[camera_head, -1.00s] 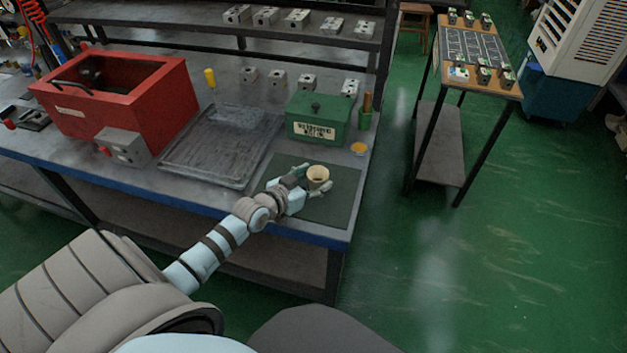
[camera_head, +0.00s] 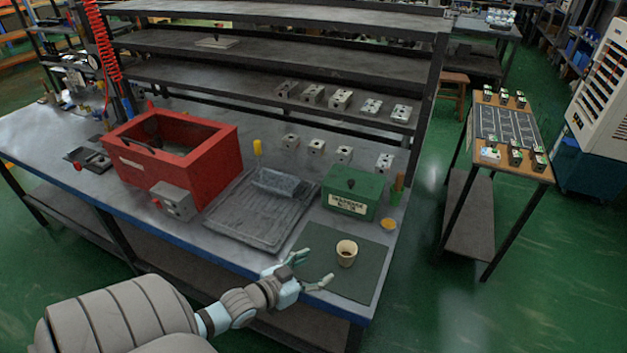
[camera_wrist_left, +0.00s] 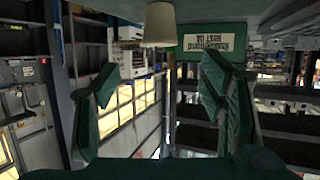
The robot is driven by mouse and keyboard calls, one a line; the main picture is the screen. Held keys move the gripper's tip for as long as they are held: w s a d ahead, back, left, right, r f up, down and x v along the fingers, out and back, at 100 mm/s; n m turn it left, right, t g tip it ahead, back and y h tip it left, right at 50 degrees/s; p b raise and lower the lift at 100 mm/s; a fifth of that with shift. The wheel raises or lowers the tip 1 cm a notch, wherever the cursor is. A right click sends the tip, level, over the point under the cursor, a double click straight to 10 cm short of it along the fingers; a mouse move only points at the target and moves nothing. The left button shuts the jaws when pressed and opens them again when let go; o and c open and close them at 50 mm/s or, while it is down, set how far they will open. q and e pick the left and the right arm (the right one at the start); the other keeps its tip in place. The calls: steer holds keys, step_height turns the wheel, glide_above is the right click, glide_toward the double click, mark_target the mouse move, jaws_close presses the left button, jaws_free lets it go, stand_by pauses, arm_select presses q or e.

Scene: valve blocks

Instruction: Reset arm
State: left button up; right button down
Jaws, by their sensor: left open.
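My left gripper (camera_head: 308,270) is open and empty at the front edge of the dark mat (camera_head: 362,283) on the workbench. A cream cup (camera_head: 346,253) stands upright on the mat, just beyond the fingertips and apart from them. In the left wrist view the two open fingers (camera_wrist_left: 160,100) frame empty space. The cup (camera_wrist_left: 160,24) shows there at the top, with the green box (camera_wrist_left: 212,38) beside it. My right gripper is in neither view.
The green box (camera_head: 352,193) stands behind the mat. A grey tray (camera_head: 240,230) lies left of it, and a red open box (camera_head: 173,151) stands farther left. Several metal valve blocks (camera_head: 316,146) line the bench's back. A side table (camera_head: 517,160) stands right, across clear green floor.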

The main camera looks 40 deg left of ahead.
arm_select(q)
steer(key=shift+f, duration=0.15)
stand_by(0.3)
steer(key=s+d+f+g, duration=0.3)
steer(key=s+d+g, duration=0.15)
steer(key=d, duration=0.35)
steer(key=s+d+r+g+y, duration=0.25)
steer(key=s+g, duration=0.35)
steer(key=s, duration=0.7)
step_height(320, 180, down, 20)
steer(key=s+a+g, duration=0.1)
steer(key=s+a, duration=0.1)
steer(key=s+f+g+b, duration=0.1)
steer(key=s+f, duration=1.1)
steer(key=s, duration=0.2)
steer(key=shift+f+h, duration=0.25)
steer(key=shift+h, duration=0.2)
